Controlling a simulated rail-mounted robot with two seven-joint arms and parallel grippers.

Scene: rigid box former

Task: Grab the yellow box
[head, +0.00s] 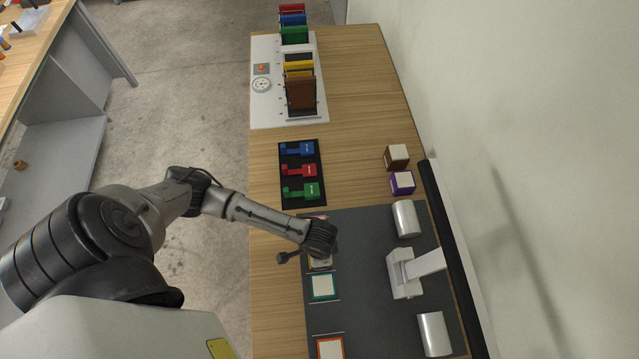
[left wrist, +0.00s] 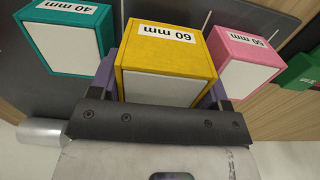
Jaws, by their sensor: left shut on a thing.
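The yellow box (left wrist: 165,48) has a pale front face and a label that seems to read 60 mm. In the left wrist view it sits between the fingers of my left gripper (left wrist: 160,80), which is shut on it. In the head view my left gripper (head: 319,245) is over the dark mat and hides most of the box; only a thin edge shows below the wrist. My right gripper is not in view.
A teal box (head: 323,287) and a pink box (left wrist: 245,55) stand on either side, close by. An orange box (head: 330,347) is at the mat's front. A white fixture (head: 404,275) and metal cylinders are on the right of the dark mat (head: 365,300).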

